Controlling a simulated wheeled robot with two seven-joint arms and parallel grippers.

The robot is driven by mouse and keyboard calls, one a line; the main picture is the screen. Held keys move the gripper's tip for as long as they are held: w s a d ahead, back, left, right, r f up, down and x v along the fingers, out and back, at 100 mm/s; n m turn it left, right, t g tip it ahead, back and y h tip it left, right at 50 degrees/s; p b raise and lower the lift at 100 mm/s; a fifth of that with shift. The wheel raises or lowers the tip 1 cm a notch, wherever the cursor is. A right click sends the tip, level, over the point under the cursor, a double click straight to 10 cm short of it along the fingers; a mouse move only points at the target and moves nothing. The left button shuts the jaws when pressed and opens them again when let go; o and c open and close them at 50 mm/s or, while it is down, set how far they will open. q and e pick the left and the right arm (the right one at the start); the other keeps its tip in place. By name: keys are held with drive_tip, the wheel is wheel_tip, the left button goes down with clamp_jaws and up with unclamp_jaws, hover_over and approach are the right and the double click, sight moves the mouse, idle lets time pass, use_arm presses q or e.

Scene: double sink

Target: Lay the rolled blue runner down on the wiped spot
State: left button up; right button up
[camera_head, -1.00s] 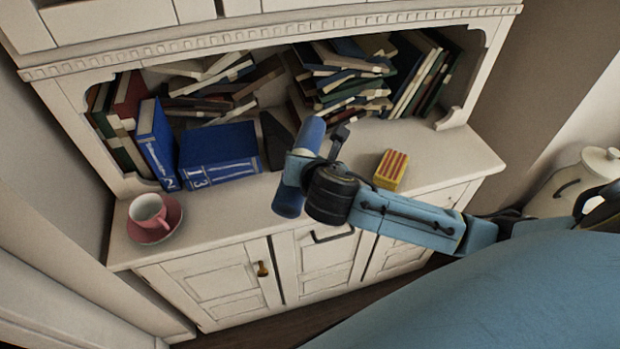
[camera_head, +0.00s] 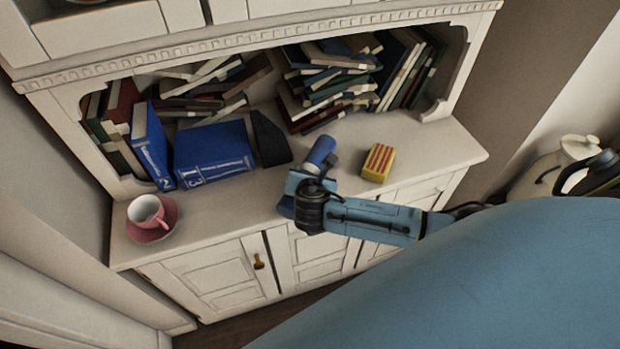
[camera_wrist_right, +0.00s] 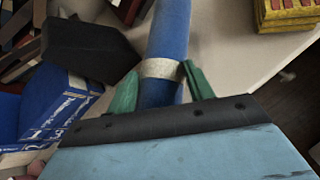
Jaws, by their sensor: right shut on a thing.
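The rolled blue runner (camera_head: 321,150) is in my right gripper (camera_head: 308,182), over the front middle of the white cabinet's counter. In the right wrist view the runner (camera_wrist_right: 172,28) is a blue cylinder with a pale band (camera_wrist_right: 162,68). The green fingers of the right gripper (camera_wrist_right: 161,86) stand on either side of it near the band. My gripper and wrist hide part of the runner in the head view. I cannot tell whether it touches the counter. No wiped mark shows on the counter (camera_head: 225,205). My left gripper is not in view.
A yellow and red striped box (camera_head: 378,163) stands right of the runner. A black wedge (camera_head: 269,140) and blue books (camera_head: 213,150) are behind and left. A pink cup (camera_head: 148,210) on a saucer (camera_head: 163,232) is at the far left. Counter between saucer and gripper is clear.

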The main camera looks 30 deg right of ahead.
drive_tip(key=shift+f, duration=0.7)
drive_tip(key=o, duration=1.4)
drive_tip(key=p+v, duration=0.2)
drive_tip(key=v, duration=1)
